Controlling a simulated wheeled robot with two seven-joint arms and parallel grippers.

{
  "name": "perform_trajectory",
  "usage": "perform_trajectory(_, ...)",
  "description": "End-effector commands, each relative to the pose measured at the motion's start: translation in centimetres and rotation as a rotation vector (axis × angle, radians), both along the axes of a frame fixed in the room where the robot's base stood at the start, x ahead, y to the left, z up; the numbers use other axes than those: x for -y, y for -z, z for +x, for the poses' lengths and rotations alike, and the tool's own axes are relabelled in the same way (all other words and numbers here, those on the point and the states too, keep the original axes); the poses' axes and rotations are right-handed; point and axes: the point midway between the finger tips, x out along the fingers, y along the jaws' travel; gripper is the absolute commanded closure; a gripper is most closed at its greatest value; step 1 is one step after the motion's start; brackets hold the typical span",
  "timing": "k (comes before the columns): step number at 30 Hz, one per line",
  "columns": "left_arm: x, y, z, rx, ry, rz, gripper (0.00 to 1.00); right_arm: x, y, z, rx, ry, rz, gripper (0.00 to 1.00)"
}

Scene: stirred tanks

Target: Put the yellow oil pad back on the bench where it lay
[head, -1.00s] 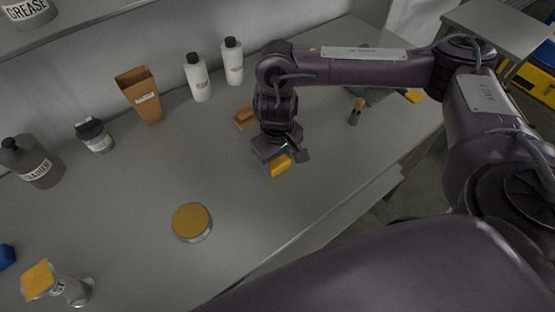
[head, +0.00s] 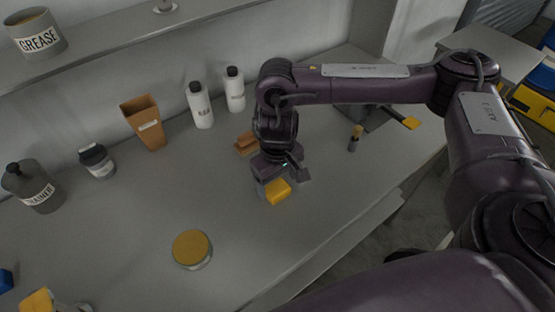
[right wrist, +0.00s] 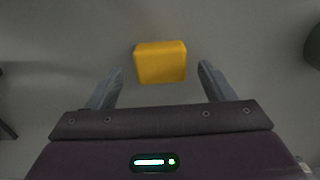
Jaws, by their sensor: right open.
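The yellow oil pad (head: 278,191) is a small yellow block on the grey bench, at its middle right in the head view. In the right wrist view the pad (right wrist: 160,62) lies flat, centred between the finger lines. My right gripper (head: 284,182) is above it, pointing down. In the right wrist view the right gripper (right wrist: 160,72) has its fingers wide apart, one on each side of the pad with a clear gap to each. Its height over the bench is hard to tell. My left gripper is not in view.
Behind the gripper are a brown block (head: 246,145) and two white bottles (head: 201,108). A yellow-lidded round tin (head: 191,249) stands front left. A brush-like item (head: 355,138) stands to the right. The bench (head: 120,225) between tin and back row is clear.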

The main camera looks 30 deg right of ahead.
Motion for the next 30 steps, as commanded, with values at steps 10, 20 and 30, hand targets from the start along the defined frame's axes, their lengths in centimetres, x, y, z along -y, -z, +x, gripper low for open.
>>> perform_trajectory(10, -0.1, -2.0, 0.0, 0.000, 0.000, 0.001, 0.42, 0.0, -7.1, 0.1, 0.004, 0.000, -0.001, 0.24)
perform_trajectory(20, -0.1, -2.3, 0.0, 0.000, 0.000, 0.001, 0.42, 0.0, -9.0, 0.0, 0.000, -0.001, 0.000, 0.24)
perform_trajectory(30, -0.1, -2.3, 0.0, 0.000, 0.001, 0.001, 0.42, 0.0, -9.0, 0.0, 0.000, -0.001, 0.000, 0.24)
